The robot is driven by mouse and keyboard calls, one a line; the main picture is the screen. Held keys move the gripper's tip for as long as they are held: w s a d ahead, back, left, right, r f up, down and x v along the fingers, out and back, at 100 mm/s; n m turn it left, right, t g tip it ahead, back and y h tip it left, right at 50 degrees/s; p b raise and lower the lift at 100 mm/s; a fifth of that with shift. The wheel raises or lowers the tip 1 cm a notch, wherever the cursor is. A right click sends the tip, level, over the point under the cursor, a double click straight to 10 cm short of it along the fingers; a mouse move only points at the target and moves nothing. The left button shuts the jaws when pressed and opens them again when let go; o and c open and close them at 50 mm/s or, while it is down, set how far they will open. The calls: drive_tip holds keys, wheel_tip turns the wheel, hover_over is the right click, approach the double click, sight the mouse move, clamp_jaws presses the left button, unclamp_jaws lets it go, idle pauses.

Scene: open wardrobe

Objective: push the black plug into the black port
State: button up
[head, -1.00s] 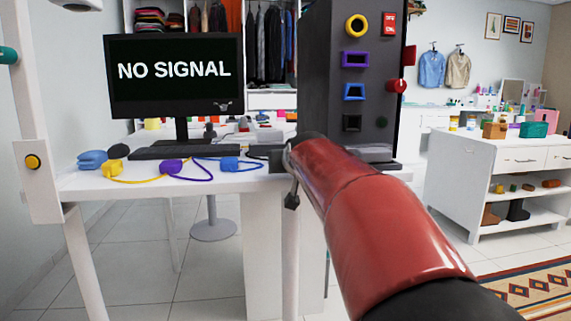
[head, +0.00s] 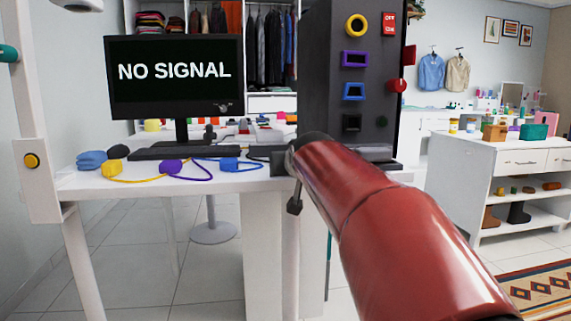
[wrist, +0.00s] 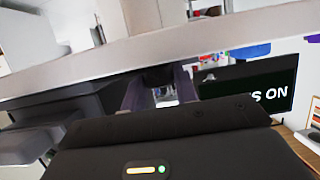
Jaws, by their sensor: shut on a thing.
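The black port (head: 351,123) is the lowest square socket on the front of a dark tower, under the blue one. My gripper (head: 282,161) is at the desk's right front edge, left of and below the port, partly hidden behind my red arm. In the wrist view my gripper (wrist: 160,92) has its fingers shut on a dark thing, which I take for the black plug (wrist: 158,76). The plug's front end and its cable are not clear, and it is apart from the port.
The desk (head: 210,185) holds a yellow plug (head: 112,168), a purple plug (head: 171,167), a blue plug (head: 229,164) and a keyboard (head: 180,152). The monitor (head: 175,75) reads NO SIGNAL. In the wrist view a pale edge (wrist: 90,58) crosses close above my gripper.

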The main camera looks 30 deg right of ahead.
drive_tip(key=shift+s+a+b, duration=0.3)
drive_tip(key=shift+s+b, duration=0.1)
drive_tip(key=shift+s, duration=0.6)
drive_tip(key=shift+s+a+b, duration=0.25)
drive_tip(key=shift+s+b, duration=0.15)
drive_tip(key=shift+s, duration=0.55)
